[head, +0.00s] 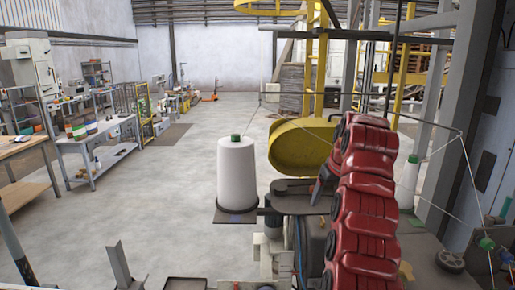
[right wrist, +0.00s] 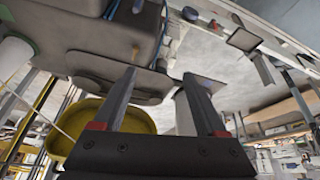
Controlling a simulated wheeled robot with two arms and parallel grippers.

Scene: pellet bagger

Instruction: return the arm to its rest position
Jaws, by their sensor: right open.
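My right arm (head: 365,200) is red and rises through the right half of the head view, bending over at the top. My right gripper (right wrist: 158,75) shows in the right wrist view with its two dark fingers apart and nothing between them. In the head view it is mostly hidden beside the arm, close to the sewing head (head: 295,187) of the bagger. My left gripper is not in view.
A white thread cone (head: 238,172) stands on a plate left of the sewing head. A yellow rounded guard (head: 297,148) is behind it. Another thread cone (head: 410,183) and a thin wire frame (head: 462,165) stand right of the arm. Open floor (head: 170,215) lies to the left.

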